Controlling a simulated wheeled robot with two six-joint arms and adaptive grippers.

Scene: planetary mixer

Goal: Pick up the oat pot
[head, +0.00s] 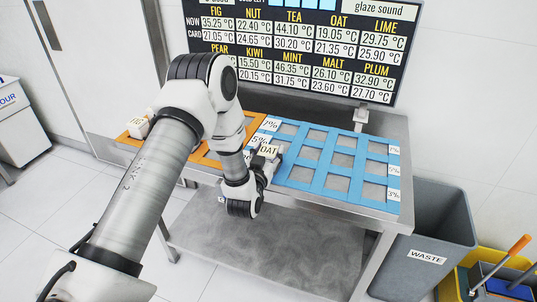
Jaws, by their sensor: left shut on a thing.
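The oat pot (268,151) shows as a small white piece with an "OAT" label, near the left edge of the blue grid mat (307,186) on the metal table. My left gripper (263,163) reaches in from the left and is shut on the oat pot. The gripper hides much of the pot's body, and I cannot tell whether the pot touches the table. My right gripper is not in view.
A white labelled pot (138,127) stands on the orange mat (212,157) at the left. A display board (300,45) rises behind the table (392,129). A grey waste bin (437,225) stands at the right, beside a yellow bucket with an orange-handled tool.

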